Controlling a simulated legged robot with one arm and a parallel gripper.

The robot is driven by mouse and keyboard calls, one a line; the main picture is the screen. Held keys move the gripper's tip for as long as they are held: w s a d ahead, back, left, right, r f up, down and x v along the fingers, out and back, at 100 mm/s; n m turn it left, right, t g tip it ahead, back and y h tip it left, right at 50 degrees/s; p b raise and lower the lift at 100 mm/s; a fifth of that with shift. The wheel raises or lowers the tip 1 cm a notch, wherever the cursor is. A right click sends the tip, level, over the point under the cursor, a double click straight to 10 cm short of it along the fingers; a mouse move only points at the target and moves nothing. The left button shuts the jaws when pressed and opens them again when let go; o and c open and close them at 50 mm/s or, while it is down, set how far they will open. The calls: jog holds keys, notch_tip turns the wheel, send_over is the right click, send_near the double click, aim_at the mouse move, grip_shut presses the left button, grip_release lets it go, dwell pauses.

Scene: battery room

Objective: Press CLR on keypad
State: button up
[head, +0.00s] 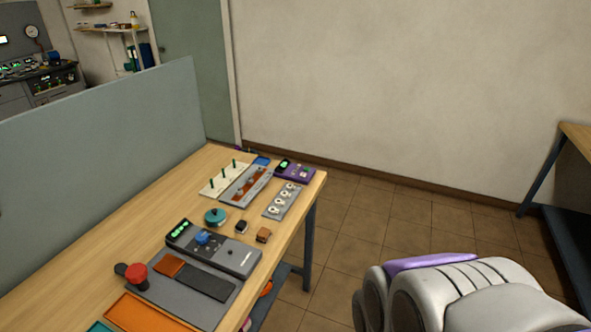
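No key label is readable in the head view, so I cannot tell which device is the keypad or where CLR is. A grey console (231,258) with a green display and a blue part on top lies on the wooden table. A small purple device (297,173) with a green display sits at the table's far right corner; its keys are too small to read. My gripper is not in view; only a white and purple part of my own body shows at the lower right, apart from the table.
The wooden table (75,263) also holds a red knob (136,273), a teal round part (215,216), a grey panel with white dials (283,201) and an orange tray (150,314). A grey partition (100,135) borders its left. Tiled floor (375,225) to the right is clear.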

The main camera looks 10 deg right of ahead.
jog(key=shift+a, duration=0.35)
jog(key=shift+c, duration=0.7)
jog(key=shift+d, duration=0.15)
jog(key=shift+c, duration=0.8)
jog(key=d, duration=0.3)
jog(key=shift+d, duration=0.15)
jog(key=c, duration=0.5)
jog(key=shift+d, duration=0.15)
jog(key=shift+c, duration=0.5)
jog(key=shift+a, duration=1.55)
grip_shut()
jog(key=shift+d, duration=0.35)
